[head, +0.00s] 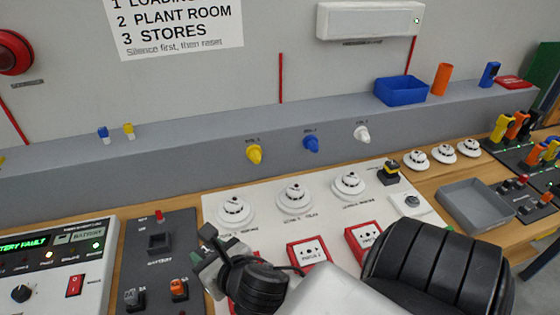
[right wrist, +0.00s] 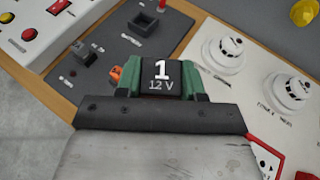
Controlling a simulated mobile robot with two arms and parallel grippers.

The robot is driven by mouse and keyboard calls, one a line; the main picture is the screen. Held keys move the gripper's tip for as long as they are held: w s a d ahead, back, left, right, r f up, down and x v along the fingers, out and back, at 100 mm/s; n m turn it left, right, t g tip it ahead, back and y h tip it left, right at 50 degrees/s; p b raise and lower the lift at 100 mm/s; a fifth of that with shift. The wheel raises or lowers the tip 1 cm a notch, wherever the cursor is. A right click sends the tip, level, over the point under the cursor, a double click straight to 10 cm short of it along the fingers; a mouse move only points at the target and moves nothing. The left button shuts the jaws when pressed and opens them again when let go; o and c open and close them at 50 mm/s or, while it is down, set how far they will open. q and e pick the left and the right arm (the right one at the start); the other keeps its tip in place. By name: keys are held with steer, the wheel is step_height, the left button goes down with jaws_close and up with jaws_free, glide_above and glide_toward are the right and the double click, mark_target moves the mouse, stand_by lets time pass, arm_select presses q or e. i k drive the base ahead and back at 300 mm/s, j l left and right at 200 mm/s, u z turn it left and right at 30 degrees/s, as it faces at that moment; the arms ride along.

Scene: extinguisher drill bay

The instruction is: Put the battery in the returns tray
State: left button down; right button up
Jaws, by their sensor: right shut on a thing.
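The battery (right wrist: 162,76) is a dark block marked "1" and "12 V", with green on both sides of its dark face. My right gripper (right wrist: 160,90) is shut on it in the right wrist view. In the head view my right gripper (head: 222,262) is over the bench beside the dark battery panel, and my wrist and arm hide much of it. A grey open tray (head: 468,210) lies on the bench at right, apart from the gripper, and looks empty. No label on it is readable. My left gripper is not in view.
The dark panel (head: 160,222) has an empty square socket (head: 159,241) and small switches. A white panel with round detectors (head: 235,211) and red call points (head: 309,252) lies between gripper and tray. A blue bin (head: 401,91) stands on the rear ledge.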

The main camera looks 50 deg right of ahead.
mark_target(471, 209)
steer(key=z, duration=1.4)
steer(key=i+l+z, duration=0.25)
steer(key=l, duration=0.25)
steer(key=i+l+z, duration=0.25)
steer(key=l, duration=0.15)
